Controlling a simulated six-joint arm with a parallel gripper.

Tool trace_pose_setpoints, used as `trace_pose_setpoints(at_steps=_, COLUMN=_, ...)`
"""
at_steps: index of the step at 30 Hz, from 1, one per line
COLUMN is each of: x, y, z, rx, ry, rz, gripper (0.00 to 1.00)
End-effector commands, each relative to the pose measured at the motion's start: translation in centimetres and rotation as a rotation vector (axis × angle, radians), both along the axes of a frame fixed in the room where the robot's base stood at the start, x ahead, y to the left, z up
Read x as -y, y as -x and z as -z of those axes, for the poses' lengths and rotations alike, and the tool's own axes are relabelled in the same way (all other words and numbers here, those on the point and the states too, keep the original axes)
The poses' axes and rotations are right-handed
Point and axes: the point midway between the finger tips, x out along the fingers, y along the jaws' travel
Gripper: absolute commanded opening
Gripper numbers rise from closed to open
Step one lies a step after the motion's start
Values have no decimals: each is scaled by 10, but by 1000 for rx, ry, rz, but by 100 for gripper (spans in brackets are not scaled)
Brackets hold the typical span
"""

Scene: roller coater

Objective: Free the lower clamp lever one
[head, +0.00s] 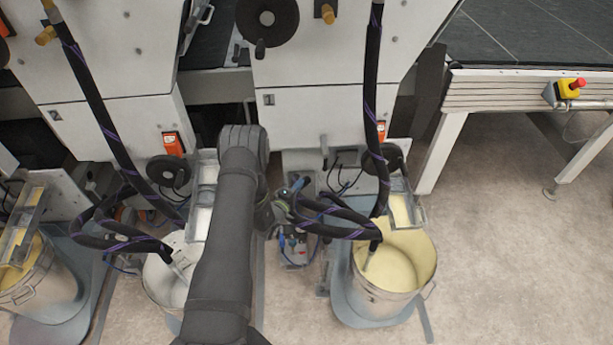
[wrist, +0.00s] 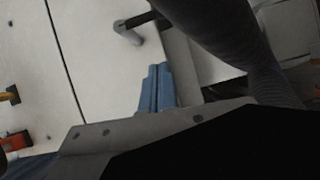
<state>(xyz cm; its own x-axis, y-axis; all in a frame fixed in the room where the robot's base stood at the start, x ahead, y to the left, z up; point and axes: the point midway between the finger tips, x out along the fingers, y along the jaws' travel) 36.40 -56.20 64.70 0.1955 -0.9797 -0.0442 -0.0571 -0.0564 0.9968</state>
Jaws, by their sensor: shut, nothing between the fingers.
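In the wrist view a metal lever (wrist: 151,37) with a dark part sticks out by the pale machine panel, beyond my fingertips. I cannot tell for sure that it is lower clamp lever one. My gripper (wrist: 155,88) shows there as two blue fingers, shut together with nothing between them. They point toward the lever's side of the panel and appear apart from it. In the head view my dark arm covers part of the machine front, and my fingertips cannot be made out. A small grey lever (head: 324,150) shows low on the right-hand machine unit.
Dark hoses (head: 371,110) hang in front of the machine, and one crosses the upper right of the wrist view (wrist: 222,35). A bucket of cream liquid (head: 428,285) stands at right. Red-orange switches (head: 173,143) sit on the panels.

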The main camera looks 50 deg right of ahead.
Motion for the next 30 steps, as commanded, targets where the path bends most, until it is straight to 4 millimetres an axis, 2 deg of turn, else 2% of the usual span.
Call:
trace_pose_setpoints(at_steps=3, x=-16, y=3, z=0, rx=0, ry=-1, rz=-1, gripper=0)
trace_pose_setpoints(at_steps=7, x=-25, y=5, z=-1, rx=0, ry=0, rz=-1, gripper=0)
trace_pose_setpoints(at_steps=19, x=-26, y=5, z=-1, rx=1, ry=1, rz=0, gripper=0)
trace_pose_setpoints(at_steps=25, x=-11, y=3, z=-1, rx=3, ry=1, rz=2, gripper=0)
trace_pose_setpoints(at_steps=30, x=20, y=-3, z=0, rx=2, ry=2, rz=2, gripper=0)
